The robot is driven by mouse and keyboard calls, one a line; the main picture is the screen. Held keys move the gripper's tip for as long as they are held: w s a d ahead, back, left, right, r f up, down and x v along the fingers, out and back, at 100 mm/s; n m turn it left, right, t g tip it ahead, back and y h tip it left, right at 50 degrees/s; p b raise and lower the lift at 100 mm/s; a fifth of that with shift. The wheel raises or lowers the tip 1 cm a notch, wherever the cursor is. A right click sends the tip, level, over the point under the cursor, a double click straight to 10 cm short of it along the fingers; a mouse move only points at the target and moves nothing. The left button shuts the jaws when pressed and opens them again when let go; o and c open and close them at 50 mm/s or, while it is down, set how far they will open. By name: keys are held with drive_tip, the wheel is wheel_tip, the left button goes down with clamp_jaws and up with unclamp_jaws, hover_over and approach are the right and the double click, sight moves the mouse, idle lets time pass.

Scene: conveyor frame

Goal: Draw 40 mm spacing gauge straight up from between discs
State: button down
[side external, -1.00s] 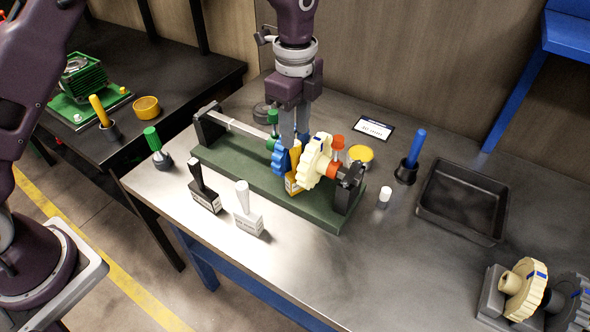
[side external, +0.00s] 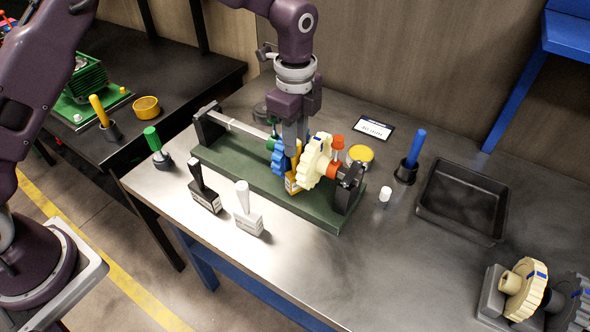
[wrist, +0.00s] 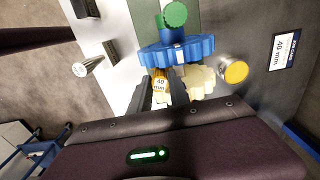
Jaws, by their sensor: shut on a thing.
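The yellow-orange 40 mm spacing gauge (side external: 292,184) stands between the blue toothed disc (side external: 278,158) and the cream toothed disc (side external: 316,162) on the shaft. Its "40 mm" label faces the wrist view (wrist: 160,85). My gripper (side external: 294,148) reaches down from above and is shut on the gauge's upper part. The fingers hide some of it. In the wrist view the blue disc (wrist: 180,51) lies just beyond the gauge, and the cream disc (wrist: 200,80) is partly hidden by my gripper. I cannot tell whether the gauge touches the discs.
The shaft rests on a green base (side external: 240,179) with dark end supports. Two stamp-like blocks, black (side external: 205,198) and white-handled (side external: 247,218), stand in front. A yellow-topped pot (side external: 361,154), a blue-handled tool (side external: 414,150) and an empty black tray (side external: 462,200) are to the right.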

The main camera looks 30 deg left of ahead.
wheel_tip(320, 180, up, 10)
idle(0.7)
drive_tip(key=shift+d, duration=0.1)
